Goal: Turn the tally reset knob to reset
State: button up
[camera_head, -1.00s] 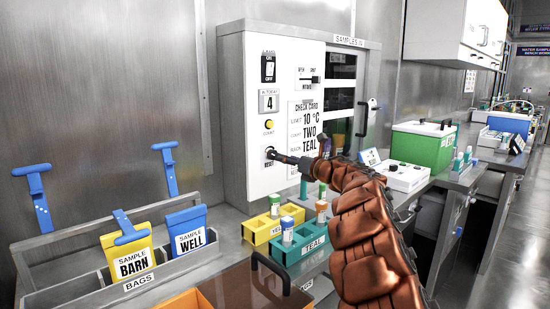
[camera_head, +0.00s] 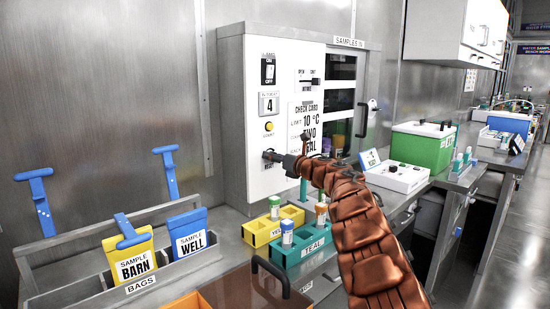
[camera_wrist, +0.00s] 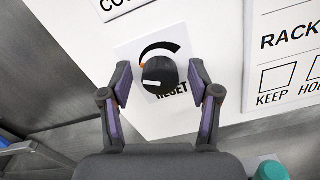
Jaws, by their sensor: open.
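The tally reset knob (camera_wrist: 160,74) is a round black knob on the white cabinet front, on a small plate with a dark arc above it and the word RESET below, partly covered. In the wrist view my gripper (camera_wrist: 160,84) is open, with one finger on each side of the knob and a visible gap on both sides. In the head view my gripper (camera_head: 274,156) is at the cabinet's lower left, over the knob, and hides most of it. The tally window (camera_head: 269,104) reads 4, with a yellow button (camera_head: 269,127) below it.
Sample bags (camera_head: 132,262) stand in a bin at the left. A check card (camera_head: 308,125) is on the cabinet, right of the knob.

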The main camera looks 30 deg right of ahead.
jog(key=shift+c, duration=0.3)
jog(key=c, duration=1.1)
jog(key=shift+m+p, duration=0.3)
jog(key=shift+m, duration=0.1)
jog(key=shift+f+m+p, duration=0.15)
jog(key=shift+m+p, duration=10.75)
jog(key=shift+m, duration=0.7)
